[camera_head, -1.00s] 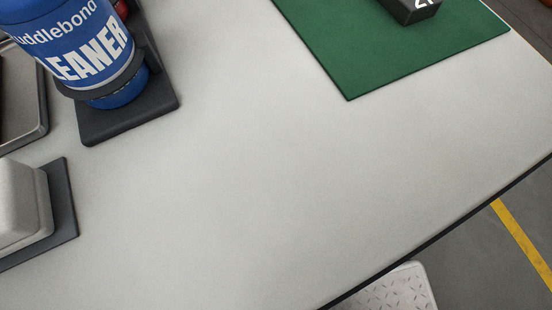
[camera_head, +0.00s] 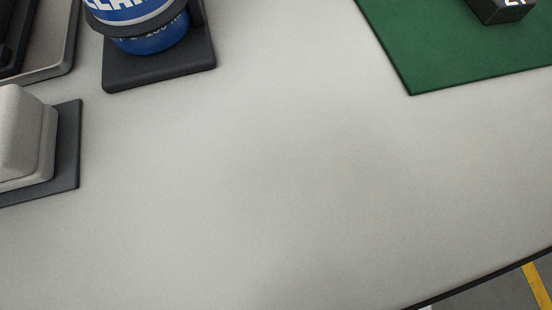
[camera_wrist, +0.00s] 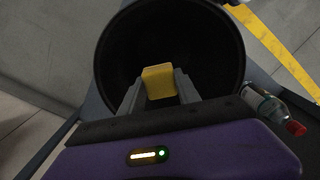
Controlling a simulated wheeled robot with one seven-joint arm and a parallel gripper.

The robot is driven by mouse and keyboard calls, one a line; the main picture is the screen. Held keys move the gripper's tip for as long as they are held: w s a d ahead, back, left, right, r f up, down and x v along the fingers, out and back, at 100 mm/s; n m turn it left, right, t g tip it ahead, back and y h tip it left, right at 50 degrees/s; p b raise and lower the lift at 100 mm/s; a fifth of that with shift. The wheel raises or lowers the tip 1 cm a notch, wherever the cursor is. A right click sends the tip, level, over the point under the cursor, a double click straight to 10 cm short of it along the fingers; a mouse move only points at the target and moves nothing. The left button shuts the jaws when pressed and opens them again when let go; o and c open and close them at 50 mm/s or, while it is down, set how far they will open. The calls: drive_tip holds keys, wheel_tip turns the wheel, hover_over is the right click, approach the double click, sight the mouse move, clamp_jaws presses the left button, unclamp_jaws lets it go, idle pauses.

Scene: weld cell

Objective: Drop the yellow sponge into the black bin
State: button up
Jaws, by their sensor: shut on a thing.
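The yellow sponge (camera_wrist: 159,82) shows in the wrist view between the two grey fingers of my gripper (camera_wrist: 158,90). The gripper is shut on it. The black bin (camera_wrist: 240,62) is a round, dark opening beyond the sponge, and the sponge appears against its inside. I cannot tell how far the sponge is above or inside the rim. The head view shows neither the sponge, the bin nor the gripper.
In the wrist view a bottle with a red cap (camera_wrist: 275,108) lies right of the bin. A yellow floor line (camera_wrist: 275,45) runs past. In the head view a pale tabletop (camera_head: 250,180) is mostly clear, with a blue cleaner container (camera_head: 150,40), green mat (camera_head: 450,60) and dark block (camera_head: 490,12).

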drive_tip(key=o, duration=1.4)
wheel_tip(320, 180, up, 7)
drive_tip(key=p, duration=0.3)
drive_tip(key=shift+r, duration=0.45)
drive_tip(key=shift+s, duration=0.1)
